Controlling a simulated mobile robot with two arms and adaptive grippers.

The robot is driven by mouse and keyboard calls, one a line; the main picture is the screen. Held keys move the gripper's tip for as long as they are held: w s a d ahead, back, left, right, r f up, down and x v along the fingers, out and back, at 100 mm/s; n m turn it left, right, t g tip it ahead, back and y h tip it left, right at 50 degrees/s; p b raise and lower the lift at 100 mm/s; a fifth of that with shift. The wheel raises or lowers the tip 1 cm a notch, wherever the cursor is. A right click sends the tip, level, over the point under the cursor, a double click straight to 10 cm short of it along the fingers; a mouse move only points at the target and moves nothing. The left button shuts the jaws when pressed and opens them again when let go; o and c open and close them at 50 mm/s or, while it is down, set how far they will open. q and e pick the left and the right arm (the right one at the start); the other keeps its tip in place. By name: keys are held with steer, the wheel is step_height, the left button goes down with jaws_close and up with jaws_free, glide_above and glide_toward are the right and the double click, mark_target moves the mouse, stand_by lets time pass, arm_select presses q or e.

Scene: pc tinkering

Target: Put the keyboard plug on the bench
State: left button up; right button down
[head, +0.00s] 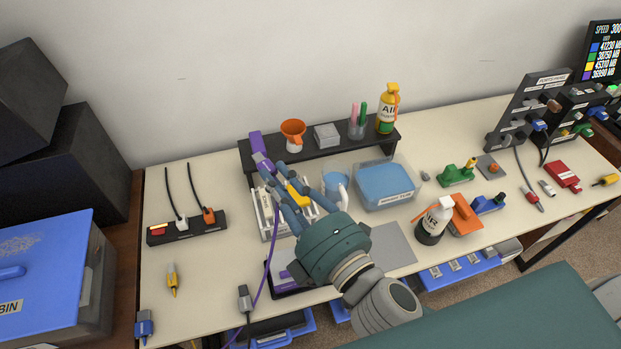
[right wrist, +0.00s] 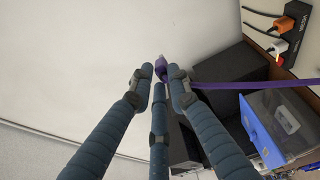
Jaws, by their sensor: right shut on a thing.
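My right gripper (head: 267,177) reaches in from the front over the bench (head: 205,280), its three blue fingers pointing to the back left. It is shut on a purple plug (head: 256,146), which I take to be the keyboard plug. The plug is held up at the fingertips, in front of the left end of the black shelf in the picture. In the right wrist view the plug (right wrist: 161,68) shows between the fingertips, partly hidden by them. A purple cable (head: 268,265) hangs down towards the bench front. My left gripper is not in view.
A power strip (head: 187,227) lies at the left with two cords. A white tray (head: 265,225), blue mug (head: 336,186) and blue-lidded box (head: 384,185) are around the gripper. The black shelf (head: 350,139) stands behind. Bare bench lies front left, around a yellow-handled tool (head: 172,280).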

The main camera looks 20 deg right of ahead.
steer(key=n+g+y, duration=0.2)
steer(key=y, duration=0.1)
steer(key=a+n+g+y, duration=0.1)
steer(key=n+g+y, duration=0.4)
steer(key=y, duration=0.1)
steer(key=shift+a+r+n, duration=0.2)
steer(key=shift+r+n, duration=0.05)
steer(key=shift+n, duration=0.15)
